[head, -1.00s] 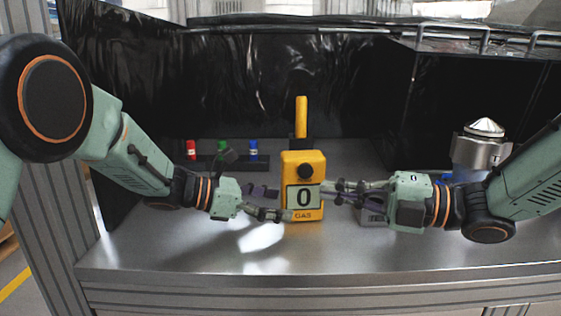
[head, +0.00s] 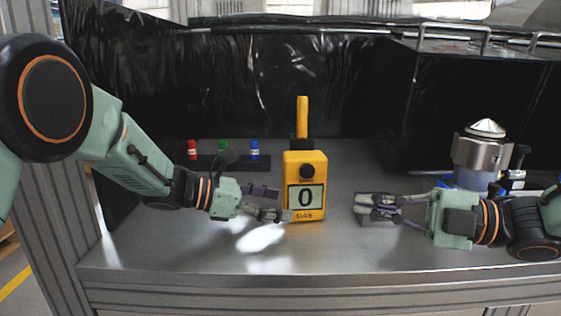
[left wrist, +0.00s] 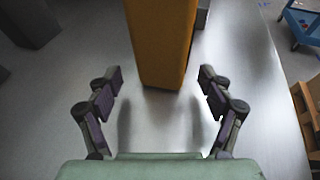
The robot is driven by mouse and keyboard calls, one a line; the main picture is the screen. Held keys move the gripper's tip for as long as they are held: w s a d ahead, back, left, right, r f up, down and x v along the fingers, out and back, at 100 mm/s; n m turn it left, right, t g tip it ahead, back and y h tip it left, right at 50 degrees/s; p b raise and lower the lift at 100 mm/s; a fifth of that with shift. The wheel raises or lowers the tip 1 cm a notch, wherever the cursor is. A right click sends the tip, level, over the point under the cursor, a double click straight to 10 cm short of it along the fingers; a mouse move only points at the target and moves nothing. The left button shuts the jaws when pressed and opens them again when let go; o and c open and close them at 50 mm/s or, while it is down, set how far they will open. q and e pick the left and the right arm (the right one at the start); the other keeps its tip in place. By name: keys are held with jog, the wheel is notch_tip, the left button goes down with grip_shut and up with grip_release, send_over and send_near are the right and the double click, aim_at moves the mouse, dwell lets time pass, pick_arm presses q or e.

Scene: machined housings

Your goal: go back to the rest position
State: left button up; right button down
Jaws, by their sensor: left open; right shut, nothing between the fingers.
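My left gripper (head: 270,203) is open, just left of a yellow gas detector (head: 305,170) that stands upright on the metal bench (head: 200,255). The detector's display reads 0. In the left wrist view, my left gripper's fingers (left wrist: 160,92) are spread apart and the yellow detector (left wrist: 160,40) stands ahead, between their directions; nothing is held. My right gripper (head: 362,208) is shut and empty, low over the bench to the right of the detector, with a clear gap between them.
A rack (head: 190,163) with red, green and blue capped vials stands at the back left. A metal-topped device (head: 480,152) stands at the right, behind my right arm. Black sheeting (head: 290,80) lines the back. The front of the bench is clear.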

jog(key=s+a+f+m, duration=0.1)
jog(key=s+a+m, duration=0.2)
jog(key=m, duration=0.8)
jog(key=shift+s+a, duration=0.15)
jog(key=shift+s, duration=0.95)
